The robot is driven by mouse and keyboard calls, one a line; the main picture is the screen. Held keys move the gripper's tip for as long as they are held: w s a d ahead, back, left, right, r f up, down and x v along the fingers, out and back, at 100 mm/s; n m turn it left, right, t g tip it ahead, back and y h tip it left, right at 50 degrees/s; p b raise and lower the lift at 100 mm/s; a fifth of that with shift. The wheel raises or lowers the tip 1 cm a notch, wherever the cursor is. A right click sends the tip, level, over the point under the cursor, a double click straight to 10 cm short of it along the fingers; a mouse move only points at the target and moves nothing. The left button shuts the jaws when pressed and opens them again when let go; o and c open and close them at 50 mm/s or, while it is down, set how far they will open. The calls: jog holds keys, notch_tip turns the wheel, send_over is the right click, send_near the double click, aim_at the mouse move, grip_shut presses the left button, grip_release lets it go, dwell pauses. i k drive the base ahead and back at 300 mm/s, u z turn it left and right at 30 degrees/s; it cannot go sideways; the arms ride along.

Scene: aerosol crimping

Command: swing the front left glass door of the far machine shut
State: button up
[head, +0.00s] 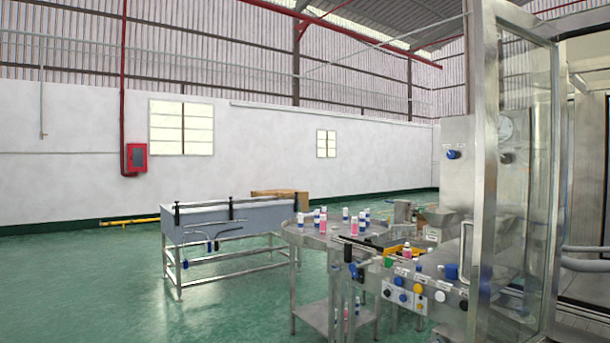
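A tall glass door (527,190) in a steel frame stands upright at the right of the head view, close to me. It stands open, at an angle to the machine (457,190). A curved metal handle (464,250) shows at the left edge of the door frame. A dial and other steel parts show through the glass. The top of the door is cut by the picture edge. My gripper is not in this view, so its state and its distance from the door are hidden.
A control panel with coloured buttons (418,289) juts out left of the door. A round steel table (312,238) bears several small cans. A grey-sided bench (225,222) stands farther back. Green floor (90,290) is clear at the left.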

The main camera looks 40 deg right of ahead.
aim_at(488, 15)
jog(key=u, duration=0.05)
jog(key=i, duration=1.4)
jog(key=z, duration=3.7)
